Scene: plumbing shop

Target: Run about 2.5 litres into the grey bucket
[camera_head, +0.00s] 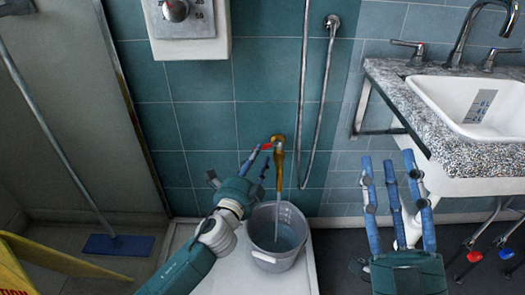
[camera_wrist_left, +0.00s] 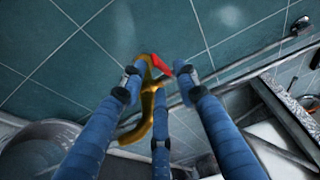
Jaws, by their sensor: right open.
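The grey bucket (camera_head: 261,256) stands upright on a white tray below a brass tap (camera_head: 279,163). A thin stream runs from the spout into the bucket, and water shows inside; its level cannot be read. The tap's red handle (camera_head: 267,146) is at the fingertips of my left gripper (camera_head: 257,158). In the left wrist view the red handle (camera_wrist_left: 160,64) and brass tap (camera_wrist_left: 148,112) show between the blue fingers; I cannot tell if they grip it. A grey rounded rim, likely the bucket (camera_wrist_left: 38,140), is at lower left. My right gripper (camera_head: 388,162) is open and empty, left of the sink.
The white tray (camera_head: 303,276) lies against the teal wall. A white sink (camera_head: 470,98) in a speckled counter stands at right. A shower hose (camera_head: 323,100) hangs above. A blue-headed mop (camera_head: 118,245) and a yellow object (camera_head: 60,264) are at left.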

